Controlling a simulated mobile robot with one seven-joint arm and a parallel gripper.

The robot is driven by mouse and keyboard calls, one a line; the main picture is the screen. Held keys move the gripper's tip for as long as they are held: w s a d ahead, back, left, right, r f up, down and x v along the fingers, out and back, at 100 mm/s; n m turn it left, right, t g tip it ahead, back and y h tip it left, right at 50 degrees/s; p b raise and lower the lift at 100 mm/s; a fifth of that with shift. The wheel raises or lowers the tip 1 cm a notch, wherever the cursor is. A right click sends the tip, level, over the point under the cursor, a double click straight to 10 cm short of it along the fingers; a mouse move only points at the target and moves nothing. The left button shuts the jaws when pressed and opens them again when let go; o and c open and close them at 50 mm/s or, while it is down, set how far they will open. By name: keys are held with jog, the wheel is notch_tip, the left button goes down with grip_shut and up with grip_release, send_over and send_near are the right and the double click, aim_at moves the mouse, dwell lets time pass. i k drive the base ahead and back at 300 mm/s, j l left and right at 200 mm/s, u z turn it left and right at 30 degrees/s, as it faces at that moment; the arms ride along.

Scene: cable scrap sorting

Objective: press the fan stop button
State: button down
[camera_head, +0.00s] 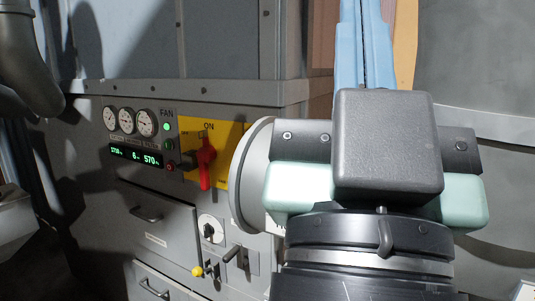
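The fan controls are on the grey cabinet front, left of the picture's middle, under the label FAN (166,113). A lit green light or button (166,127) sits at the top of the column, with a second green one (169,144) below it. A small red button (170,167), likely the fan stop, is at the bottom. A dark shape lies just right of it; I cannot tell what it is. My arm's wrist fills the right foreground, with a round flange facing left towards the cabinet. My gripper does not show; the wrist and flange hide that area.
A yellow plate (226,146) with a red rotary handle (206,164) marked ON is right of the fan buttons. Gauges (127,121) and a green display (136,156) are left. Below are drawers (160,232), a selector knob (210,230) and a yellow-tipped lever (197,271).

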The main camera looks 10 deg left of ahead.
aim_at(169, 166)
jog(key=i+j, duration=0.2)
jog(key=j, duration=0.15)
jog(key=i+j+z, duration=0.1)
jog(key=j, duration=0.25)
jog(key=i+j+z, duration=0.1)
jog(key=i+j, duration=0.4)
jog(key=j, duration=0.3)
jog(key=i+j+z, duration=0.1)
jog(key=j, duration=0.3)
jog(key=i, duration=0.1)
